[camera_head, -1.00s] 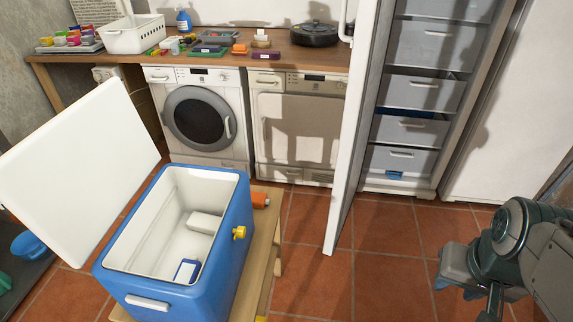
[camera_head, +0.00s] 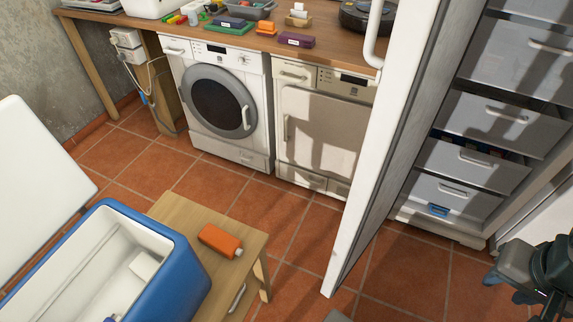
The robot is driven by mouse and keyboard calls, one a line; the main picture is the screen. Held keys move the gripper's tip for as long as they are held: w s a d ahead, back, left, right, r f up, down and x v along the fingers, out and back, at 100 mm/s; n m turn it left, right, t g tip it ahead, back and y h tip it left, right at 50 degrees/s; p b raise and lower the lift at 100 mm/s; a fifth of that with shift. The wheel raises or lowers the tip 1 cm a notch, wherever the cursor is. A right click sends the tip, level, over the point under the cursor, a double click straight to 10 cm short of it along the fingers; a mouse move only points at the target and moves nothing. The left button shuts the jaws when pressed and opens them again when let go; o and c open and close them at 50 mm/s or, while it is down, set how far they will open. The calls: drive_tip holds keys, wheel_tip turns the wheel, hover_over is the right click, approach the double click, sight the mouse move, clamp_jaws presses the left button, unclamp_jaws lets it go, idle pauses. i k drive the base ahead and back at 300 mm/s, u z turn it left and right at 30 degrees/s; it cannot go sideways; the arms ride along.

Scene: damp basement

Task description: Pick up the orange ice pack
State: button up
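An orange ice pack (camera_head: 220,240), a flat block with a small pale cap at its right end, lies on the low wooden bench (camera_head: 178,208) just right of the blue cooler (camera_head: 188,275). It lies apart from the cooler. My gripper (camera_head: 507,290) is at the lower right edge, far to the right of the ice pack. Its fingers stand apart and nothing shows between them. Part of my arm is cut off by the picture edge.
The cooler stands open, with white and blue things inside. A tall open freezer door (camera_head: 365,150) stands between the bench and my gripper. Freezer drawers (camera_head: 470,165) are behind it. A washer (camera_head: 217,100) and dryer (camera_head: 318,125) stand under the cluttered counter (camera_head: 335,40).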

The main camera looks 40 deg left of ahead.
sight(224, 244)
drive_tip(key=i, duration=0.5)
drive_tip(key=u, duration=3.3)
drive_tip(key=i, duration=0.5)
drive_tip(key=u, duration=0.1)
